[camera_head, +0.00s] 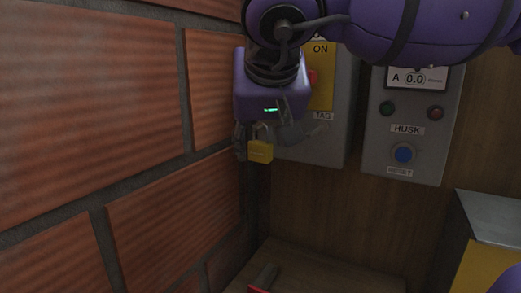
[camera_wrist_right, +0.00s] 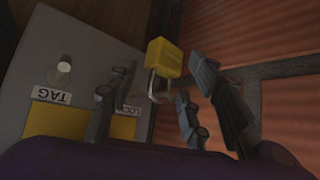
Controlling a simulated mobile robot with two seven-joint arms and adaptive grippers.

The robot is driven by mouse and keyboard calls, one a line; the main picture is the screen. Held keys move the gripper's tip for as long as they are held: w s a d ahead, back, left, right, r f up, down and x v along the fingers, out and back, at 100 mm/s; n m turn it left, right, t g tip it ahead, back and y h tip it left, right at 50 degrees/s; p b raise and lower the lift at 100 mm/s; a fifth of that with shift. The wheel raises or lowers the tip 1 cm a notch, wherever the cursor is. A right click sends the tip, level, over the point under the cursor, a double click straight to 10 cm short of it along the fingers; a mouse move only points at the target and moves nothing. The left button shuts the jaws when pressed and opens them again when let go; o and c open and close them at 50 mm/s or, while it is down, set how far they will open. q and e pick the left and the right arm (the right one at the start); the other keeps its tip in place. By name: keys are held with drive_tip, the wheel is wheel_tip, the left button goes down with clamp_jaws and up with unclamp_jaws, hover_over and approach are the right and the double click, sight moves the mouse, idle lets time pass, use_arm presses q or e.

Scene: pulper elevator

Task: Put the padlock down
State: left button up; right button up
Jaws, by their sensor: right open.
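The yellow padlock (camera_head: 260,152) is at the lower end of my right gripper (camera_head: 268,133), in front of the left edge of the grey switch box (camera_head: 336,131). In the right wrist view the padlock (camera_wrist_right: 164,58) shows its yellow body and metal shackle, with the shackle toward the palm. My right gripper (camera_wrist_right: 158,92) is open, with dark fingers on both sides of the padlock. I cannot tell whether a finger touches it or what bears it. My left gripper is not in view.
A brick wall (camera_head: 100,120) stands close on the left. A grey control panel (camera_head: 410,125) with a blue button is on the right. A wooden surface (camera_head: 330,278) lies below, with a dark and red object (camera_head: 264,277) on it. A grey-topped yellow unit (camera_head: 492,215) stands at right.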

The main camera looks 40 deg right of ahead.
drive_tip(key=shift+w+d+f, duration=0.15)
drive_tip(key=shift+w+f, duration=0.15)
drive_tip(key=shift+c, duration=0.4)
clamp_jaws()
drive_tip(key=shift+r, duration=0.2)
